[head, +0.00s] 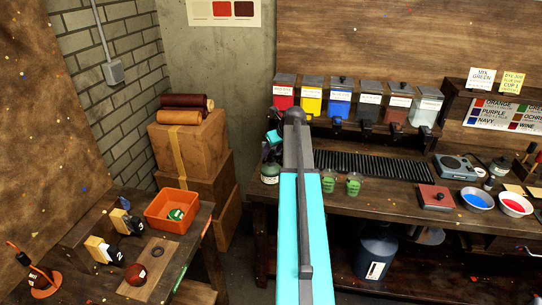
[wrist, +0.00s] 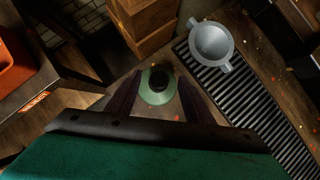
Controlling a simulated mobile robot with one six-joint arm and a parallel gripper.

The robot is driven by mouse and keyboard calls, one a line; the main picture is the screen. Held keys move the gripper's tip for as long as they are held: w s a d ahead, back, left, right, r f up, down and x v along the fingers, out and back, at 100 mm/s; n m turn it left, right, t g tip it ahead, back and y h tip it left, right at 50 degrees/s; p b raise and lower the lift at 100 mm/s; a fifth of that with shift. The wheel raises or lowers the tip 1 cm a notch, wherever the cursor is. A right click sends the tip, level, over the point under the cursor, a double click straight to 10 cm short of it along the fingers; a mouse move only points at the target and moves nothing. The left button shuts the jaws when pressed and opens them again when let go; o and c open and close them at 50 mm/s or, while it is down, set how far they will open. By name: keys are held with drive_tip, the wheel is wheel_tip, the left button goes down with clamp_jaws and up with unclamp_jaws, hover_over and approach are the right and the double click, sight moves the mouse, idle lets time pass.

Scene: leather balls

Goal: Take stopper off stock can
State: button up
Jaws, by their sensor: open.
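The stock can (wrist: 150,98) is pale green with a dark round stopper (wrist: 157,80) on top, seen from above in the wrist view. In the head view the can (head: 270,173) stands at the left end of the workbench, partly hidden by my arm. My gripper (wrist: 158,77) is open, with its two dark fingers on either side of the stopper in the picture. The gap in height between fingertips and stopper is hard to judge. In the head view the gripper is mostly hidden behind my arm, above the can.
Colored dispensers (head: 340,98) line the back. An orange bin (head: 180,205) is on the left table.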

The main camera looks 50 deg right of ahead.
drive_tip(key=shift+p+x, duration=0.45)
drive_tip(key=shift+x, duration=1)
drive_tip(key=c, duration=1)
